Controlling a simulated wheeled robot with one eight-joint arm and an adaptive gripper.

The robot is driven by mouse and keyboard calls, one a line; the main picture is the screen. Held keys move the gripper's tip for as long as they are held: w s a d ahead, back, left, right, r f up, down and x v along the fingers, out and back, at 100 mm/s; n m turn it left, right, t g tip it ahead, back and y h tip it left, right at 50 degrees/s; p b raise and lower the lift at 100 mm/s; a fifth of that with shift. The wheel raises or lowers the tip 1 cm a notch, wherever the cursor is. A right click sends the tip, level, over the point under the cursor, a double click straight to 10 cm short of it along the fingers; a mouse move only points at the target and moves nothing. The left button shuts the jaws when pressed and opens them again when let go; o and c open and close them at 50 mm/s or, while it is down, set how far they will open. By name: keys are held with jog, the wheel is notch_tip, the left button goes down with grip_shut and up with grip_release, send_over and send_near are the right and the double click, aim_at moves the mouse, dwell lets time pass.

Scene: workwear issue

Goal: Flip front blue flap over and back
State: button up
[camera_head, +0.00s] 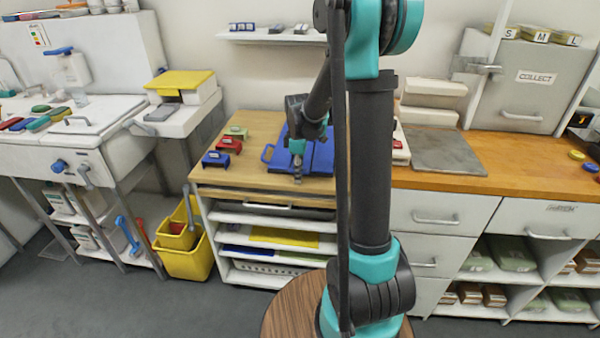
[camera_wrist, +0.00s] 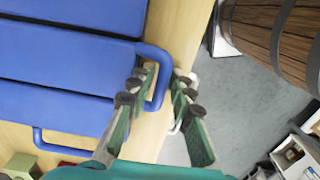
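A blue flat piece (camera_head: 322,158) with flaps lies on the wooden counter top (camera_head: 225,177). In the wrist view, its blue panels (camera_wrist: 60,55) lie flat side by side with narrow seams between them. A blue loop handle (camera_wrist: 160,62) sticks out from its edge nearest the counter's front. Another blue handle (camera_wrist: 38,138) sticks out from a neighbouring side and shows in the head view (camera_head: 266,153). My gripper (camera_wrist: 164,72) is open, with its fingers apart on either side of the front handle; contact cannot be told. In the head view my gripper (camera_head: 297,178) is at the piece's front edge, and my arm hides its right part.
Small red (camera_head: 229,144), blue (camera_head: 216,159) and green (camera_head: 236,132) blocks stand left of the blue piece. A grey mat (camera_head: 445,152) lies on the right counter. A round wooden stool-like top (camera_head: 292,310) stands in front. A yellow bucket (camera_head: 186,262) is at left.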

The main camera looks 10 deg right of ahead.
jog(key=shift+r, duration=4)
jog(key=s+d+f+m+t, duration=0.2)
jog(key=s+f+m, duration=0.2)
jog(key=s+m, duration=0.3)
jog(key=s+d+f+m+t, duration=0.2)
jog(key=s+f+m, duration=0.2)
jog(key=s, duration=1.1)
jog(key=m, duration=0.3)
